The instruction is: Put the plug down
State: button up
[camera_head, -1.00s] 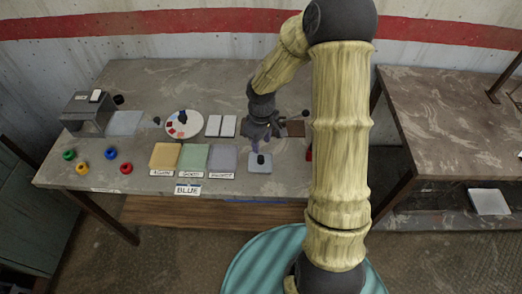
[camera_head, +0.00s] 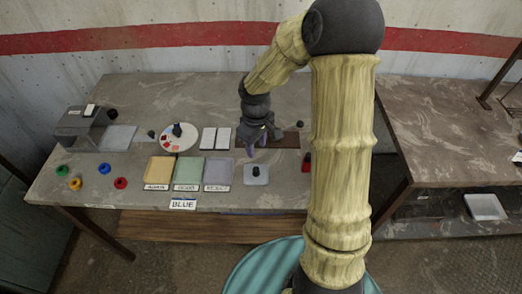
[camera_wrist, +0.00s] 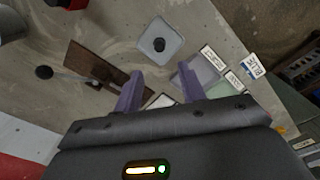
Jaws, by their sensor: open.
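A small dark plug (camera_head: 256,171) stands on a pale grey square pad (camera_head: 262,181) near the front edge of the table. In the wrist view the plug (camera_wrist: 159,44) is a dark round shape near the middle of the pad (camera_wrist: 173,31). My gripper (camera_head: 251,151) is behind the pad and apart from the plug. In the wrist view the two purple fingers of my gripper (camera_wrist: 159,76) are spread, with nothing between them.
Yellow (camera_head: 158,169), green (camera_head: 188,172) and lilac (camera_head: 217,172) labelled pads lie left of the plug's pad. A BLUE sign (camera_head: 183,204) stands in front. A brown board (camera_head: 285,140) lies behind, and a red block (camera_head: 307,165) is to the right.

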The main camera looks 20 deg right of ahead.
jog(key=s+r+m+t, duration=0.1)
jog(key=s+r+m, duration=0.2)
jog(key=s, duration=0.4)
jog(key=s+r+m+t, duration=0.1)
jog(key=s+r+m, duration=0.2)
jog(key=s, duration=0.3)
jog(key=shift+s+r+m+t, duration=0.2)
jog(key=shift+s+m+t, duration=0.15)
jog(key=shift+m, duration=0.15)
jog(key=shift+a, duration=0.1)
jog(key=shift+c, duration=0.4)
